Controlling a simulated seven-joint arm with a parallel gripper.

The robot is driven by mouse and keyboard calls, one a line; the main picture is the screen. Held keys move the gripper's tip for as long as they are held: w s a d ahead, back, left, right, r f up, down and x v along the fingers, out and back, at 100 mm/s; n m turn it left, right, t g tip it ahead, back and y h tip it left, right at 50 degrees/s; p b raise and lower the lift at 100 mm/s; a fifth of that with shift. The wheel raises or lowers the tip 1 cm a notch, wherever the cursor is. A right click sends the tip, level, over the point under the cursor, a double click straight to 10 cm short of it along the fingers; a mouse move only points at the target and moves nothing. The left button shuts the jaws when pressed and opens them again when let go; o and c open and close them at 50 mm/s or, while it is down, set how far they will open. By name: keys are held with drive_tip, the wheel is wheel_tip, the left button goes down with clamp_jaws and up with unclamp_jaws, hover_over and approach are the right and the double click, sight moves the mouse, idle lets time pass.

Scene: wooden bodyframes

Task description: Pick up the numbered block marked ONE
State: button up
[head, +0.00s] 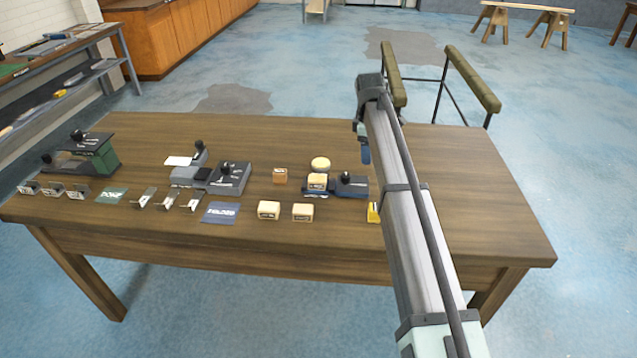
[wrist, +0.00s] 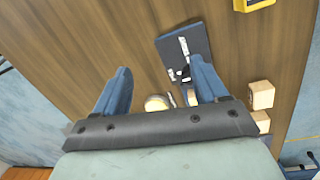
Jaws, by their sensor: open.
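Several small wooden blocks lie on the table, and their markings are too small to tell which is ONE. Two pale blocks sit near the front, a left block (head: 268,210) and a right block (head: 303,212). Another pale block (head: 317,182) sits at the left part of a dark blue tool, and a reddish-brown block (head: 280,175) stands left of it. My gripper (head: 364,155) is above the table, right of these blocks. In the wrist view my gripper (wrist: 160,66) is open, with bare tabletop between its fingertips. Two pale blocks (wrist: 260,95) (wrist: 261,120) show right of it.
A round yellowish piece (head: 320,163) is behind the dark blue tool (head: 350,187). A yellow item (head: 373,212) lies right, partly hidden by my arm. Grey tools (head: 228,178), metal pieces (head: 145,198) and a dark blue card (head: 220,212) lie left. The table's right end is clear.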

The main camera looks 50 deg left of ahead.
drive_tip(key=s+a+r+n+g, duration=0.1)
drive_tip(key=s+a+r+n, duration=0.1)
drive_tip(key=s+a, duration=0.85)
hover_over(317, 178)
drive_tip(key=f, duration=0.7)
drive_tip(key=shift+w+d+f, duration=0.2)
drive_tip(key=shift+d+f, duration=0.05)
drive_tip(key=shift+f, duration=0.15)
drive_tip(key=shift+s+a+f, duration=0.1)
drive_tip(key=shift+f, duration=1.3)
drive_tip(key=shift+s+a+f, duration=0.1)
drive_tip(key=shift+f, duration=1.25)
drive_tip(key=c, duration=1)
